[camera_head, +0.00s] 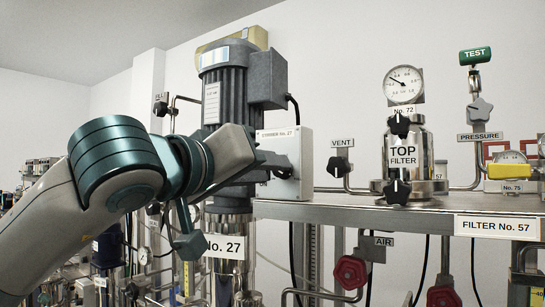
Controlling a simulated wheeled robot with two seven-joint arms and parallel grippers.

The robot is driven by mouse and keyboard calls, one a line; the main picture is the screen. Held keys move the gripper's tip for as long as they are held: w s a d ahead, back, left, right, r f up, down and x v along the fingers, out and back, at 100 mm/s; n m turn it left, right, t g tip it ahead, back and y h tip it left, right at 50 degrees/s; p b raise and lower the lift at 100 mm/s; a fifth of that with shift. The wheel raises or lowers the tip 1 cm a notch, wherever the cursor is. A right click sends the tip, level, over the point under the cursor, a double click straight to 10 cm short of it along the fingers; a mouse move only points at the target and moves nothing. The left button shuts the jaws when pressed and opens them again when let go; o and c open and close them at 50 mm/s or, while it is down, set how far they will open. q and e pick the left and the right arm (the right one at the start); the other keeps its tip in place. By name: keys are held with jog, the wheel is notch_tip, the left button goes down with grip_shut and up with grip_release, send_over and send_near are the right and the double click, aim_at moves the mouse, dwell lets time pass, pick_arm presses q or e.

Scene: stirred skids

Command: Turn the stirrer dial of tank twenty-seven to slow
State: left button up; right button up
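The stirrer box (301,150) of tank No. 27 is a pale panel labelled "STIRRER No. 27", beside the dark grey stirrer motor (233,95). Its dark dial (284,173) shows low on the box's front, partly covered by my gripper, and I cannot read its setting. My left gripper (274,163) reaches in from the left, with its fingertips at or just in front of the dial. I cannot tell whether they touch it or how far apart they are. The tank's plate (223,246) reads "No. 27". My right gripper is not in view.
A grey shelf (350,212) runs right from the box, bearing the top filter (421,155) with black knobs and a gauge (403,86). A vent valve (340,167) stands near the box. Red handwheels (350,272) and pipes sit below the shelf.

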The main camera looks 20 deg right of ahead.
pick_arm(q)
jog(key=shift+p+x, duration=0.3)
jog(key=shift+x, duration=0.8)
grip_shut()
